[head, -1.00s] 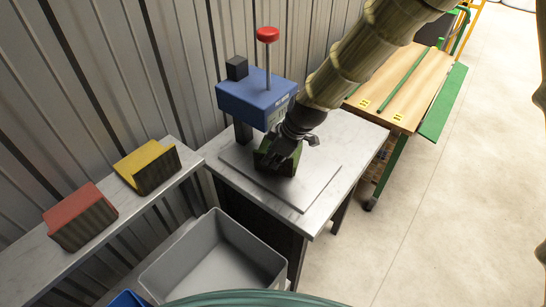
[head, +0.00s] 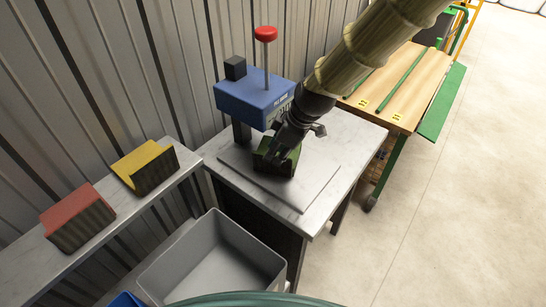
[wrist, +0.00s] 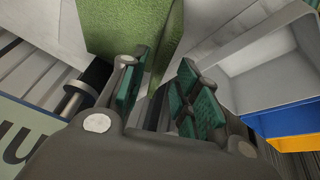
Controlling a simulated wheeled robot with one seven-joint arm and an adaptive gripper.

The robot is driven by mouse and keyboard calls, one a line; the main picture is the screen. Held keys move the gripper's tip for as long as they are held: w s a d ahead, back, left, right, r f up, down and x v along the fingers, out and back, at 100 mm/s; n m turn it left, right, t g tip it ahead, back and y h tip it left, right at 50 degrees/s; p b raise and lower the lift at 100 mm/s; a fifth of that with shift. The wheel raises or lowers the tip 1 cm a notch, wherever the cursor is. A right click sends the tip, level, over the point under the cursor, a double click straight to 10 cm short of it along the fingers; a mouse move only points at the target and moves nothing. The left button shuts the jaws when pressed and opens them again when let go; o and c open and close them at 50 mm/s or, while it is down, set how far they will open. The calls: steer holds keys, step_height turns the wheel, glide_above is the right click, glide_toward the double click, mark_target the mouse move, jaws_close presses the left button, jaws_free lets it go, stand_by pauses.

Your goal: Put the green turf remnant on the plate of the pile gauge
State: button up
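The green turf remnant (head: 284,167) rests on the flat grey plate (head: 308,192) of the pile gauge, its front face dark. The pile gauge's blue head (head: 252,99), with a red knob on a rod, stands behind it. My gripper (head: 289,145) is just above and beside the remnant and partly covers its top. In the wrist view, the remnant's green face (wrist: 125,28) is at the top, beyond the fingertips. My fingers (wrist: 163,90) with green pads are spread, with an empty gap between them. Whether a finger still touches the remnant is unclear.
A red remnant (head: 78,217) and a yellow remnant (head: 146,166) lie on the shelf at left. A grey bin (head: 215,262) stands below the gauge's table. A wooden bench (head: 405,85) stands at the back right. The floor to the right is clear.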

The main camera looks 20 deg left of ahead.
steer(key=v, duration=0.7)
steer(key=shift+d+r+b, duration=0.2)
steer(key=shift+r+b, duration=0.15)
